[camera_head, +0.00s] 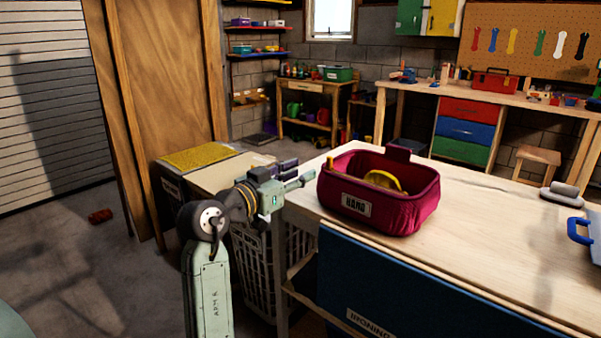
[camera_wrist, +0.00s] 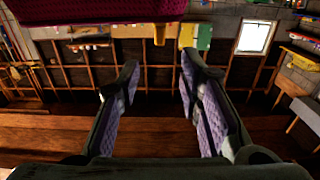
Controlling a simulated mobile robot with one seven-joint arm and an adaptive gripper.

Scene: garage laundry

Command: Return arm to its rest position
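My gripper (camera_head: 296,174) is at the left end of the wooden worktop, just left of the crimson basket (camera_head: 400,212). My arm is bent, with its forearm roughly level. In the wrist view my gripper (camera_wrist: 158,72) shows two fingers with purple pads, spread apart with nothing between them. The basket's crimson side (camera_wrist: 95,11) shows along the top of the wrist view, apart from the fingers.
The basket holds a yellow round thing (camera_head: 383,180). The worktop (camera_head: 470,225) has a blue ironing panel (camera_head: 400,290) at its front. A white laundry basket (camera_head: 252,262) stands below my gripper. Open floor (camera_head: 70,265) lies at left, with a small red object (camera_head: 100,216).

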